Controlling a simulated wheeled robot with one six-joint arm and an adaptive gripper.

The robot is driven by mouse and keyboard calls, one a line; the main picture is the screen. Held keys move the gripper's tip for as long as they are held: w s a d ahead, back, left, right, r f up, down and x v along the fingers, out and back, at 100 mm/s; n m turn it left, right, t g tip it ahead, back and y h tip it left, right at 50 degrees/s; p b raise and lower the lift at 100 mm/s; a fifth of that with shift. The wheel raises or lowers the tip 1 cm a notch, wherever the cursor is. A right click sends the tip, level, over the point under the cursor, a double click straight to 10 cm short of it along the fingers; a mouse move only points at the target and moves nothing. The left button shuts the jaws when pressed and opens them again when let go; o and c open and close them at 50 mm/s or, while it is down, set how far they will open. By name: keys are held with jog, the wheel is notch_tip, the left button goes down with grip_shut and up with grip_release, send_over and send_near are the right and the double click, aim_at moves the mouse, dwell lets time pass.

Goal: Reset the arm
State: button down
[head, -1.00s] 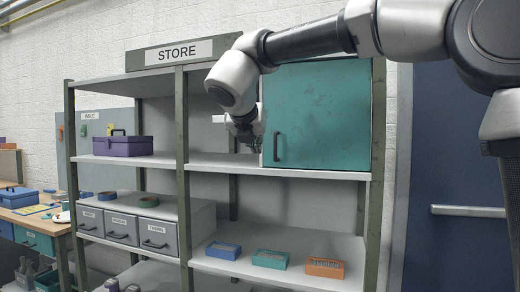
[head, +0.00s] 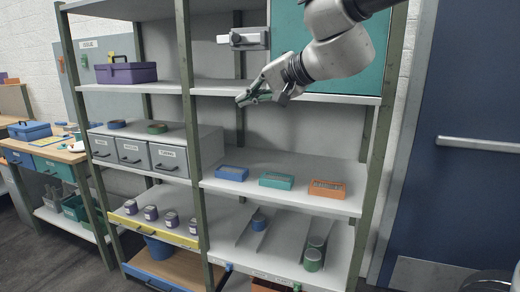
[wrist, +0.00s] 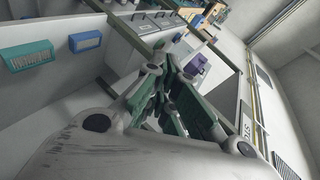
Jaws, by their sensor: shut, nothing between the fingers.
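My gripper (head: 246,98) is shut and empty. My arm comes in from the upper right, across the teal cabinet door. In the wrist view the gripper's green fingers (wrist: 163,80) are together with nothing between them. Whether the gripper touches the shelf cannot be told, but it appears to hang clear in front.
A blue tray (head: 232,173), a teal tray (head: 276,180) and an orange tray (head: 327,189) sit on the board below. Green and blue cylinders lie on the lower sloped board. A purple toolbox (head: 126,73) stands at left. A blue door (head: 475,140) is at right.

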jog(key=s+d+f+n+g+h, duration=0.1)
jog(key=s+d+f+h, duration=0.2)
jog(key=d, duration=1)
jog(key=s+d+f+n+g+h, duration=0.1)
jog(key=s+d+f+h, duration=0.2)
jog(key=s+d+f, duration=0.4)
jog(key=s+d+f+n+g+h, duration=0.1)
jog(key=s+d+f+h, duration=0.3)
jog(key=s+d, duration=0.7)
jog(key=d+f, duration=0.1)
jog(key=d, duration=0.6)
jog(key=shift+s+d+f+n+g, duration=0.15)
jog(key=shift+d+f+n+g, duration=0.15)
jog(key=shift+d+g, duration=0.1)
jog(key=shift+a, duration=0.15)
